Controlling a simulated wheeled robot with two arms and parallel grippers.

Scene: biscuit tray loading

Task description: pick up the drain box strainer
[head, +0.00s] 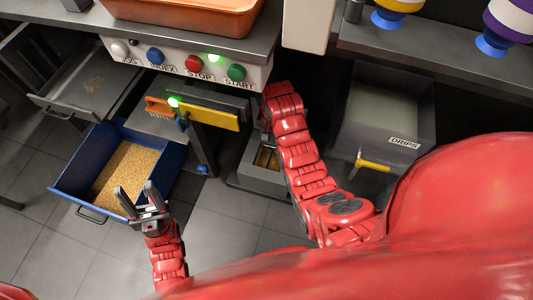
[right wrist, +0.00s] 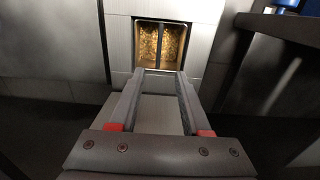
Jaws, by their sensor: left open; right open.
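The drain box strainer (right wrist: 148,42) looks like a brass-coloured square basket with a dark bar across its middle. It sits inside the square opening of a grey drain box in the right wrist view. In the head view the strainer (head: 266,158) is partly hidden by my right arm. My right gripper (right wrist: 160,73) is open, its two fingertips just short of the strainer's near edge, with nothing between them. In the head view my right arm hides its fingers. My left gripper (head: 137,190) is open and empty at the near edge of the blue bin.
The blue bin (head: 70,180) of golden crumbs stands at left. A grey DRIPS container (head: 375,140) with a yellow handle is right of my right arm. The button panel (head: 185,64) overhangs above. A yellow scraper (head: 215,116) and orange brush (head: 158,107) hang below it.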

